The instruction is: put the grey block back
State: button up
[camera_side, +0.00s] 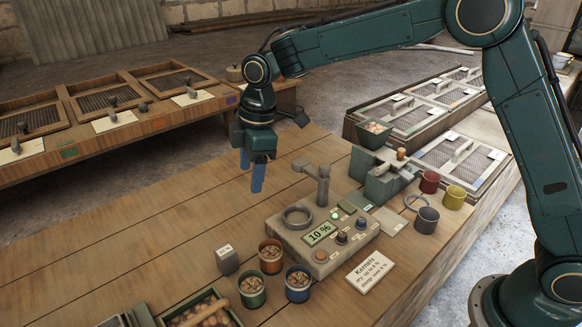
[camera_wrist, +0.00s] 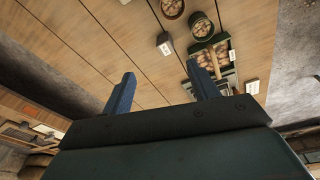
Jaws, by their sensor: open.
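The grey block (camera_side: 227,262) stands on the wooden table, left of the small cups, with a white label on its top. It also shows in the wrist view (camera_wrist: 164,40), beyond my fingertips. My gripper (camera_side: 252,180) hangs above the table, behind the block and clear of it. Its blue fingers point down and are spread with nothing between them, as the wrist view (camera_wrist: 160,82) shows. A grey-green meter (camera_side: 318,260) with a lit "10 %" display and an empty ring on top stands to the block's right.
Red, green and blue cups of kernels (camera_side: 271,259) stand close right of the block. A tray of kernels (camera_side: 205,312) with a wooden tool is in front. A sign (camera_side: 370,271), a grey mug (camera_side: 426,220) and a hopper device (camera_side: 378,180) are further right. The table behind the block is clear.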

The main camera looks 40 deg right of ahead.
jog(key=s+d+r+m+t, duration=0.2)
jog(key=s+d+r+m, duration=0.5)
jog(key=s+d+r, duration=0.65)
jog(key=s+d+f+m+t, duration=0.1)
jog(key=s+d+m, duration=0.1)
jog(key=s, duration=0.7)
jog(key=s+d+f+m+t+h, duration=0.1)
jog(key=s+m, duration=0.4)
jog(key=s, duration=0.5)
jog(key=shift+d+f+m+t, duration=0.3)
jog(key=shift+d+f, duration=0.3)
jog(key=shift+d, duration=0.7)
